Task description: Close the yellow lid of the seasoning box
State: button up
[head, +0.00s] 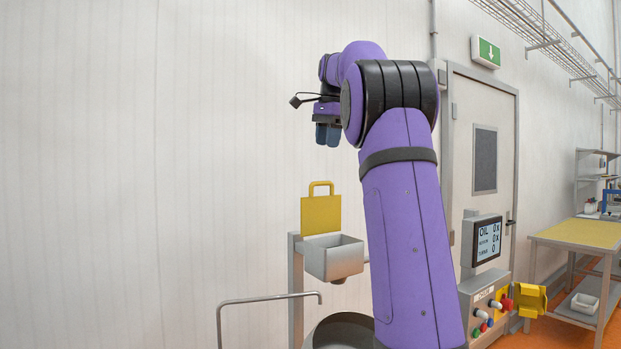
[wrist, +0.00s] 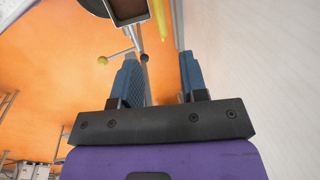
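The yellow lid (head: 321,216) with its loop handle stands upright, open, at the back of the grey seasoning box (head: 334,260) in the head view. The box's top is open. My gripper (head: 328,134) points down, well above the lid and apart from it. In the wrist view, my gripper (wrist: 162,75) has its two blue fingers spread with nothing between them. Past the fingertips, the yellow lid (wrist: 160,18) shows as a thin edge and the box (wrist: 127,8) is cut off at the top.
A control panel (head: 486,302) with buttons and a screen (head: 487,241) stands right of my arm. A bent metal rail (head: 268,299) and a dark round vessel (head: 342,332), partly hidden by my arm, are below the box. The wall behind is plain.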

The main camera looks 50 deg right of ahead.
jog(key=f, duration=0.3)
jog(key=w+f, duration=0.1)
jog(key=f, duration=0.3)
jog(key=w+f, duration=0.1)
jog(key=f, duration=0.2)
jog(key=shift+d+f, duration=0.25)
grip_shut()
